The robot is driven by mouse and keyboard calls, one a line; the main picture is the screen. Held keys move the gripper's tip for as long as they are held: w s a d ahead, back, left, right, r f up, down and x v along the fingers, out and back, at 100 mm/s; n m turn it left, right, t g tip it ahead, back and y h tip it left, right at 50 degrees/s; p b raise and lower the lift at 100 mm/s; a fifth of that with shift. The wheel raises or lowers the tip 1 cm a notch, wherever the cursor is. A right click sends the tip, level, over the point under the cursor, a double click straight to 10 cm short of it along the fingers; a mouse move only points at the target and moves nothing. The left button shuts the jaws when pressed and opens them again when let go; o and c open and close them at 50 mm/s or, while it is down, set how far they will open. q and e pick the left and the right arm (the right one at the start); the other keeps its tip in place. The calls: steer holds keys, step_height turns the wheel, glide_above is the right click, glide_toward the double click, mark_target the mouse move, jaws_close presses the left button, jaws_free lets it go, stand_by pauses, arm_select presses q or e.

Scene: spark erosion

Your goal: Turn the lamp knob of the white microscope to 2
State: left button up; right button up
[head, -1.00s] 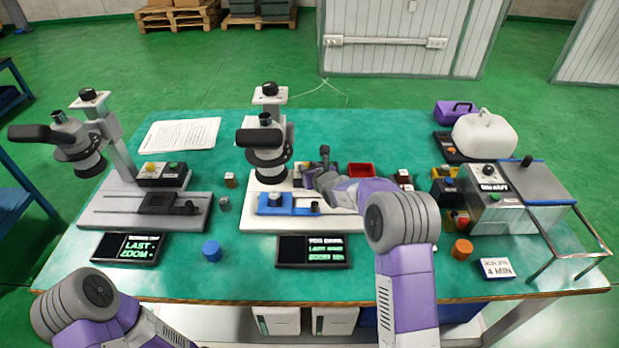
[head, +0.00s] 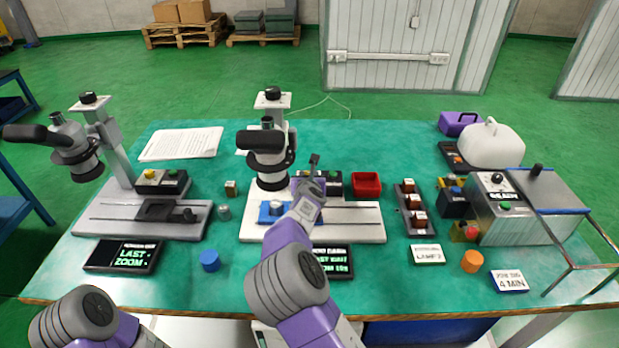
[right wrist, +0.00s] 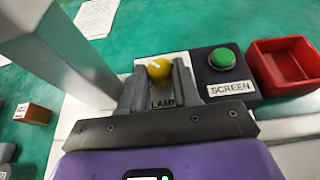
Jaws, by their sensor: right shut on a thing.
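The white microscope stands mid-table, its white base (head: 360,228) carrying a blue slide and its dark lens head (head: 268,160) to the left of my right arm. Its control box (head: 334,183) sits at the back of the base. In the right wrist view the yellow lamp knob (right wrist: 159,71), with a pale mark toward its upper left, stands above a partly covered LAMP label. My right gripper (right wrist: 158,82) is shut on this knob, one finger on each side. In the head view my right arm hides the knob. My left gripper is out of view; only its arm shows at lower left.
A green button (right wrist: 222,58) marked SCREEN and a red tray (right wrist: 284,68) lie right of the knob. The microscope's pillar (right wrist: 55,45) rises close at left. A card (head: 427,254) reads LAMP 2. A grey microscope (head: 140,215) stands at left, a metal machine (head: 515,220) at right.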

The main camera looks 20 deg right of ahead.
steer(key=shift+a+f+m+h, duration=0.15)
steer(key=shift+m+h, duration=0.35)
stand_by(0.3)
steer(key=o, duration=1.1)
steer(key=shift+c, duration=0.2)
steer(key=s+a, duration=0.1)
steer(key=s, duration=0.3)
steer(key=s+a, duration=0.2)
steer(key=s, duration=0.2)
steer(key=s+a, duration=0.1)
steer(key=s, duration=0.3)
steer(key=shift+s+a+r+p, duration=0.15)
steer(key=shift+a+r+p, duration=0.15)
